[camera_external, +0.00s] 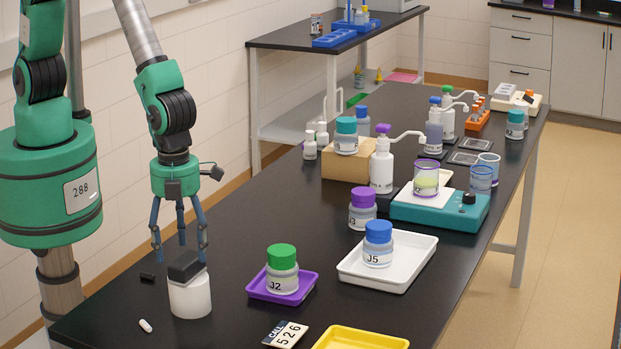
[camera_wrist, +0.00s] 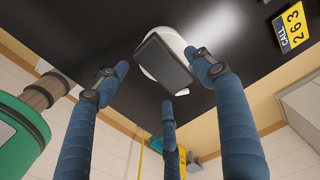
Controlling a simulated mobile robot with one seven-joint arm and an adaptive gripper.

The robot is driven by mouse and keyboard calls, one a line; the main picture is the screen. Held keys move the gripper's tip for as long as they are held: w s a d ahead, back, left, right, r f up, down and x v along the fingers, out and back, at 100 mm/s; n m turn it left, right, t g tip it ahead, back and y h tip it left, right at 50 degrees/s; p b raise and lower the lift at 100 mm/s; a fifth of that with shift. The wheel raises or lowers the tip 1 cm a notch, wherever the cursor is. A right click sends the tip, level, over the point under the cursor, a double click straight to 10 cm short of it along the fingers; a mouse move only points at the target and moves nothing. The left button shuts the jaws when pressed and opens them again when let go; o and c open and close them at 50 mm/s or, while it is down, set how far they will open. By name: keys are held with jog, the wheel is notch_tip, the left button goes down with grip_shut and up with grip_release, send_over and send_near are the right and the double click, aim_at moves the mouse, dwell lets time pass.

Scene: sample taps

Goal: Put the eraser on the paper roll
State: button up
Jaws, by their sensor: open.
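The eraser (camera_external: 184,265) is a dark block lying on top of the white paper roll (camera_external: 190,298), which stands upright near the table's left edge. In the wrist view the eraser (camera_wrist: 164,63) lies across the white roll (camera_wrist: 147,52), covering much of its top. My gripper (camera_external: 182,252) is open, with its blue fingers pointing down around and just above the eraser. In the wrist view the spread fingers of my gripper (camera_wrist: 160,78) show a gap to the eraser on the left, while the right fingertip appears close to it. I cannot tell whether any finger touches.
A small black piece (camera_external: 147,277) and a white capsule-shaped piece (camera_external: 145,325) lie near the roll.

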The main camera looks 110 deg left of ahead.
notch_tip(320, 180, up, 9)
dwell(0.4)
dwell(0.5)
notch_tip(320, 180, up, 13)
jog(key=n+t, duration=0.1)
jog(key=n, duration=0.3)
send_over(182, 258)
jog(key=s+a, duration=0.4)
jog(key=a, duration=0.2)
jog(key=s+a+r+n+t, duration=0.1)
jog(key=s+a+r+n, duration=0.35)
jog(key=r, duration=0.35)
jog(key=s+a+r+n+t, duration=0.1)
jog(key=s+a+r+n, duration=0.2)
jog(key=s, duration=0.4)
jog(key=s+a+r+n+t, duration=0.1)
jog(key=s+a+r+n, duration=0.2)
jog(key=s, duration=0.4)
jog(key=s+a+r+n+t, duration=0.1)
jog(key=s+a+r+n, duration=0.2)
jog(key=s, duration=0.4)
jog(key=shift+a+r+t, duration=0.3)
jog(key=shift+a+r, duration=0.25)
jog(key=shift+a, duration=0.2)
jog(key=shift+s+n, duration=0.1)
jog(key=shift+n, duration=0.15)
